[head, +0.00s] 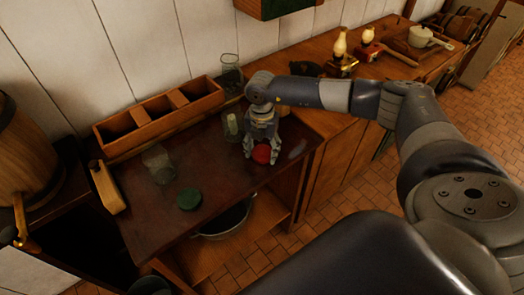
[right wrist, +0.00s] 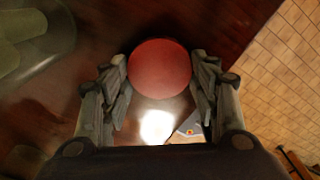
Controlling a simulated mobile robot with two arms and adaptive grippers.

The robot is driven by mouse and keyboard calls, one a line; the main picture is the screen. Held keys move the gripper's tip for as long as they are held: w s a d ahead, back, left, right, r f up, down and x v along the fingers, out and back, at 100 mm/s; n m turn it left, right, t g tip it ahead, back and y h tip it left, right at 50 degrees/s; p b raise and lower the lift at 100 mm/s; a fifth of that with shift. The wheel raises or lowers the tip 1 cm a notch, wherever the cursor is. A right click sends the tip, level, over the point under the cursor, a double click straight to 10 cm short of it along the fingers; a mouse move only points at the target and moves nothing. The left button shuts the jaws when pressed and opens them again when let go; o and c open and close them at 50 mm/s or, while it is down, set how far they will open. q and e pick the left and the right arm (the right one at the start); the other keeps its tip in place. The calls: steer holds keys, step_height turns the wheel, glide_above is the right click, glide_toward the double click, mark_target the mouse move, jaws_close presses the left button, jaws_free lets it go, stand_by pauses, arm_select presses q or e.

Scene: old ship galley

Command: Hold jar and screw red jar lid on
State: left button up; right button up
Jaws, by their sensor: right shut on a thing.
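The red jar lid (head: 261,154) is between the fingertips of my right gripper (head: 261,150), over the right part of the dark tabletop. In the right wrist view the lid (right wrist: 160,68) is a round red disc, with a finger at each side. I cannot tell whether it touches the table. A clear glass jar (head: 232,125) stands just left of the gripper. Another clear jar (head: 158,164) is farther left, and a third glass vessel (head: 231,70) stands at the back. Which jar the red lid fits is unclear. My left gripper does not show.
A green lid (head: 188,199) lies near the table's front edge. A wooden compartment box (head: 160,115) runs along the back. A wooden barrel (head: 25,160) stands at left. Oil lamps (head: 340,50) and a pot (head: 421,36) stand on the counter at right. The table's middle is clear.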

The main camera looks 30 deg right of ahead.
mark_target(263, 154)
steer(key=shift+r+b, duration=0.3)
steer(key=shift+r, duration=0.2)
step_height(263, 154, up, 2)
steer(key=shift+s+r+b, duration=0.15)
steer(key=shift+b, duration=0.5)
steer(key=s+d+r+b, duration=0.1)
steer(key=s+b, duration=0.1)
steer(key=s, duration=0.5)
steer(key=s+d+b, duration=0.2)
steer(key=s, duration=0.6)
steer(key=shift+s+d+r, duration=0.15)
steer(key=shift+d+r, duration=0.15)
steer(key=shift+r, duration=0.05)
